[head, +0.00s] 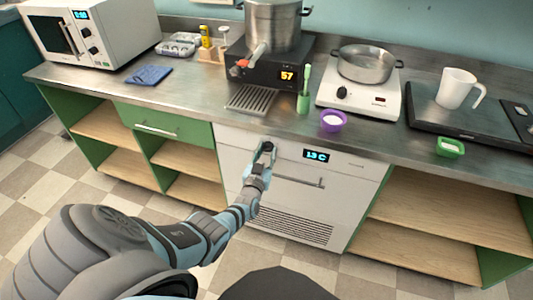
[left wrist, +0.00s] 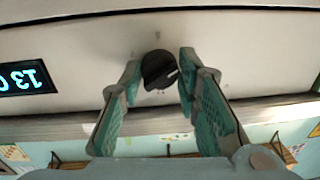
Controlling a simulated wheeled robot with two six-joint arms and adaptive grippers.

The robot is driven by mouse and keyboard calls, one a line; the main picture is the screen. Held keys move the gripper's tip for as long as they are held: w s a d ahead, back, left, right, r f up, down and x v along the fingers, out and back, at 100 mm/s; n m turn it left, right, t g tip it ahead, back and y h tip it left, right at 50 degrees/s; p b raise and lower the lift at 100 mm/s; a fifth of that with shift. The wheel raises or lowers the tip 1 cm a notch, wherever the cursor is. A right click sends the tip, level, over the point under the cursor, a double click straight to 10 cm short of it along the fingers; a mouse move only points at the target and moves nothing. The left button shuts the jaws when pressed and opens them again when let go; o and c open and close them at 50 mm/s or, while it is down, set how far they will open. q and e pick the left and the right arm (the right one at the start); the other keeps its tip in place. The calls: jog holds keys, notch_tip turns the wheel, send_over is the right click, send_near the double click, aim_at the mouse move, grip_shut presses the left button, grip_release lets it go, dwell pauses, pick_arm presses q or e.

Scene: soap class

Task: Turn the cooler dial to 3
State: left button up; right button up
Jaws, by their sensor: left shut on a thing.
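The cooler (head: 355,190) is the white unit under the counter, with a bar handle and a vent grille. Its display (head: 316,156) reads 13 C; it also shows upside down in the left wrist view (left wrist: 26,77). The dark round cooler dial (left wrist: 160,70) has a pale pointer mark, which in the wrist view points to the right and slightly up. My left gripper (head: 264,153) is at the dial, its teal-padded fingers (left wrist: 160,80) on either side of it and shut on it. Marks around the dial are too small to read. My right gripper is not in view.
The cooler's handle (head: 298,181) lies below and right of my left gripper. Above it, the counter holds a drip grate (head: 252,98), a purple bowl (head: 333,121) and a hot plate (head: 360,101) with a pot. Open shelves (head: 430,205) stand to the right.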

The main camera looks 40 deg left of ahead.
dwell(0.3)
pick_arm(q)
jog(key=o, duration=1.2)
jog(key=shift+c, duration=0.2)
jog(key=v, duration=1.2)
jog(key=shift+w, duration=0.1)
